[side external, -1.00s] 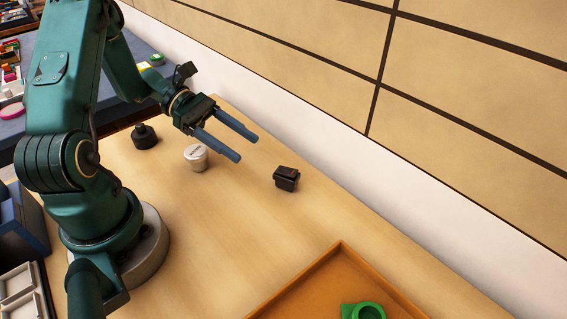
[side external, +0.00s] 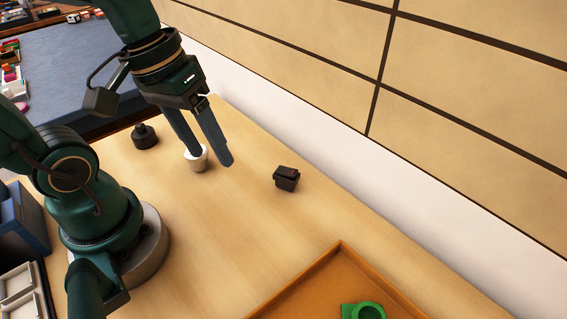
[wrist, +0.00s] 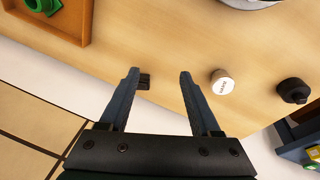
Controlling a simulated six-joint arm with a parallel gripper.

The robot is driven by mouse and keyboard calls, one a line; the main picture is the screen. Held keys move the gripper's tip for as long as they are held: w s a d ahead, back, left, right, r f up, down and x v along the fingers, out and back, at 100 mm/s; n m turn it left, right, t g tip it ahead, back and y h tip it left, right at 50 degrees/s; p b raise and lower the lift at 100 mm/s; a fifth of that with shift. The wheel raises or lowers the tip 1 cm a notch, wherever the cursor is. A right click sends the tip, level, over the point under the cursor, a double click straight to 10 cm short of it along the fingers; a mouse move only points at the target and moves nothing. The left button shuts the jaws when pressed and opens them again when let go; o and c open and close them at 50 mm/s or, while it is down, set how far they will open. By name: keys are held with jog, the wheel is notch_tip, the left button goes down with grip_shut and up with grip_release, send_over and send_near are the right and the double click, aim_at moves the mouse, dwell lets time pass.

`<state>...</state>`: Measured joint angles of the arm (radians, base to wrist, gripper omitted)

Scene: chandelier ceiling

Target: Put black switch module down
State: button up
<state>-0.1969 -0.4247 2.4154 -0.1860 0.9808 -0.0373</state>
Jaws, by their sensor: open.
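The black switch module (side external: 286,179) sits on the wooden table, right of my gripper in the side view. In the wrist view the module (wrist: 145,82) shows between the fingers, close to the left one, which may hide part of it. My gripper (side external: 207,159) is open and empty, its two blue-grey fingers pointing down above the table. In the wrist view my gripper (wrist: 158,72) shows a wide gap between the fingertips. The module stands apart from the gripper in the side view.
A white cylindrical jar (side external: 197,160) stands behind the fingers, partly hidden. A black knob-like part (side external: 145,137) is farther left. An orange tray (side external: 283,296) with a green part (side external: 364,311) lies at the front right. The wall (side external: 460,100) runs along the table's back edge. The table between module and tray is bare.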

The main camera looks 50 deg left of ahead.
jog(key=r+m+t, duration=0.1)
jog(key=m, duration=0.1)
jog(key=r+m+t+y, duration=0.1)
jog(key=t, duration=0.1)
jog(key=shift+s+r+m, duration=0.2)
jog(key=shift+s+m, duration=0.2)
dwell(0.9)
